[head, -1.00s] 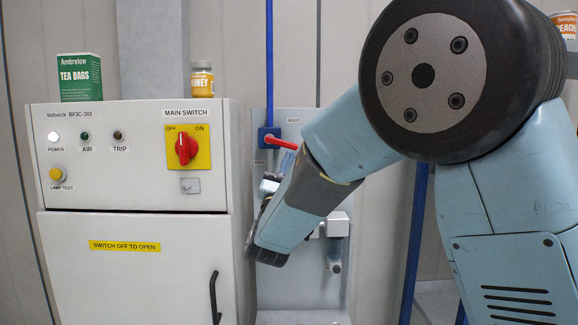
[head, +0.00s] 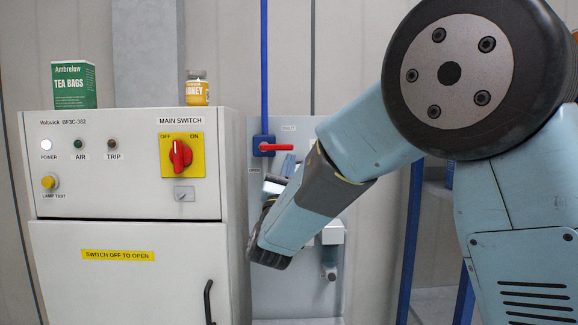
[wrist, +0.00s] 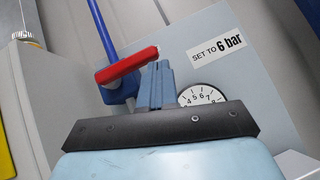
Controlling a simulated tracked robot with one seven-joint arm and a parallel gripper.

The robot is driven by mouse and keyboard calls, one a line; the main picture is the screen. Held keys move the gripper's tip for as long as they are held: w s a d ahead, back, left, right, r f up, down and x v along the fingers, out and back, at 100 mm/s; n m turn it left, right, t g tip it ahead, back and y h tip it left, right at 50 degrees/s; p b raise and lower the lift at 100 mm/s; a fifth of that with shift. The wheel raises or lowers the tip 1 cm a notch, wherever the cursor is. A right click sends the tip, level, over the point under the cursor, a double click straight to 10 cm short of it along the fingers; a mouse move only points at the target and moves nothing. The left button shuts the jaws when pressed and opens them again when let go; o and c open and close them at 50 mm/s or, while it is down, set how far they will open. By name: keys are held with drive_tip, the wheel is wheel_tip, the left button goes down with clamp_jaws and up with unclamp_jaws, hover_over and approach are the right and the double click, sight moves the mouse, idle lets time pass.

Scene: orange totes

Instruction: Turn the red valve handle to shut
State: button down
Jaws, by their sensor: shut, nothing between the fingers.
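The red valve handle (head: 277,147) lies level, pointing right from its blue valve body (head: 262,138) on the blue pipe. A small label (head: 288,128), which seems to read SHUT, is above and right of it. The handle also shows in the wrist view (wrist: 127,65). My gripper (head: 289,164) is just below the handle's right end, its fingers pointing up. In the wrist view its fingers (wrist: 158,84) are together and empty beside the handle's end. I cannot tell whether they touch it.
A gauge (wrist: 201,95) and a "SET TO 6 bar" label (wrist: 217,49) are on the grey panel (head: 302,300). The cabinet (head: 135,285) with the main switch (head: 181,156) stands close to the left. A tea box (head: 75,85) and honey jar (head: 197,88) stand on top.

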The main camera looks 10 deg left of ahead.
drive_tip(key=s+d+f, duration=0.2)
drive_tip(key=s+f, duration=0.5)
drive_tip(key=f, duration=0.4)
drive_tip(key=w+d+r+m+g+h, duration=0.1)
drive_tip(key=w+d+m+g+h, duration=0.1)
drive_tip(key=d+m+g+h, duration=0.6)
drive_tip(key=w+d+r+m+g+h, duration=0.15)
drive_tip(key=d+h, duration=0.25)
drive_tip(key=d, duration=0.8)
drive_tip(key=s+d+f+m+g+h, duration=0.1)
drive_tip(key=s+d+f+m+g, duration=0.15)
drive_tip(key=d+m+g, duration=0.4)
drive_tip(key=s+d+f+m+g, duration=0.1)
drive_tip(key=s+d+g, duration=0.2)
drive_tip(key=d, duration=0.6)
drive_tip(key=s+d+f+m+g+y, duration=0.5)
drive_tip(key=s+d+m+y, duration=0.15)
drive_tip(key=s, duration=0.45)
drive_tip(key=s+a+r+m+t+y, duration=0.1)
drive_tip(key=s+a+m+t+y, duration=0.2)
drive_tip(key=s+a+m+y, duration=0.3)
drive_tip(key=shift+s+r+m+y, duration=0.2)
drive_tip(key=shift+r+m+y, duration=0.15)
drive_tip(key=shift+m+y, duration=0.45)
